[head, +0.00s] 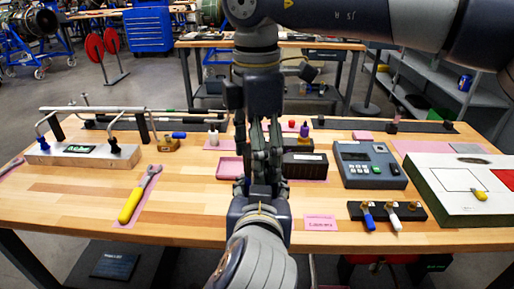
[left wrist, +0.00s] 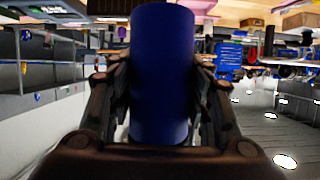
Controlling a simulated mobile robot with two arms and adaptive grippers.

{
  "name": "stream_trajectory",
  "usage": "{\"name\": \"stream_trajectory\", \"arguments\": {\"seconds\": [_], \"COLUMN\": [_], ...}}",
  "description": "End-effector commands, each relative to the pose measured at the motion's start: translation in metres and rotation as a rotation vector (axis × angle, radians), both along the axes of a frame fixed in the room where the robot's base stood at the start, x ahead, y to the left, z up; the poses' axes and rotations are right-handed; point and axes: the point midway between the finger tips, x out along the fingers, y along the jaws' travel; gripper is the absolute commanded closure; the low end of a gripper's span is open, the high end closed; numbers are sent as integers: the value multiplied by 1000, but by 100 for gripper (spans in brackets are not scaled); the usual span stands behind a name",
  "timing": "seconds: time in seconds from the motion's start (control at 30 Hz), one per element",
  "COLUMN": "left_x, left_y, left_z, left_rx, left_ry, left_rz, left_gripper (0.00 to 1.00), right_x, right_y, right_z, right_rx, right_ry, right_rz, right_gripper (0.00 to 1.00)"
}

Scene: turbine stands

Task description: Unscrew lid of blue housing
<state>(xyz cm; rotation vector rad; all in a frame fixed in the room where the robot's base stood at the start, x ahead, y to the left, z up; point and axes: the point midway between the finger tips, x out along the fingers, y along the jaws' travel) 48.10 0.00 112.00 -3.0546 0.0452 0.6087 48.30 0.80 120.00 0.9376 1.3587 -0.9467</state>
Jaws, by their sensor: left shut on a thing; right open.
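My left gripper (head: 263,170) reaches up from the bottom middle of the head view. In the left wrist view, it is shut on the blue housing (left wrist: 162,75), a smooth dark blue cylinder between its two fingers. The housing is hidden behind the grippers in the head view. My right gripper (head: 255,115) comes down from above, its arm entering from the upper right. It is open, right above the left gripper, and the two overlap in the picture. I cannot tell whether they touch. The lid cannot be made out in either view.
The bench's front middle-left is clear.

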Motion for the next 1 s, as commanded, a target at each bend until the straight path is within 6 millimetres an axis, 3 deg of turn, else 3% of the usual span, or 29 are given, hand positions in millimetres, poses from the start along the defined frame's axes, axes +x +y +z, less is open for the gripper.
{"name": "stream_trajectory", "arguments": {"seconds": [0.07, 0.27, 0.43, 0.57, 1.0], "left_x": [0, 0, -1, -1, -2], "left_y": [0, -1, -1, -2, -4], "left_z": [2, 2, 2, 3, 4], "left_rx": [-1, -2, -2, -2, -5], "left_ry": [-4, -5, -6, -7, -10], "left_rz": [-1, -2, -6, -8, -14], "left_gripper": [100, 100, 100, 100, 100], "right_x": [0, 1, 2, 2, -2], "right_y": [0, 0, 0, 0, -1], "right_z": [0, 0, 0, 0, 0], "right_rx": [0, 2, 3, 6, 14], "right_ry": [0, -2, -4, -4, -1], "right_rz": [0, -1, 14, 143, 983], "right_gripper": [37, 81, 81, 81, 81]}}
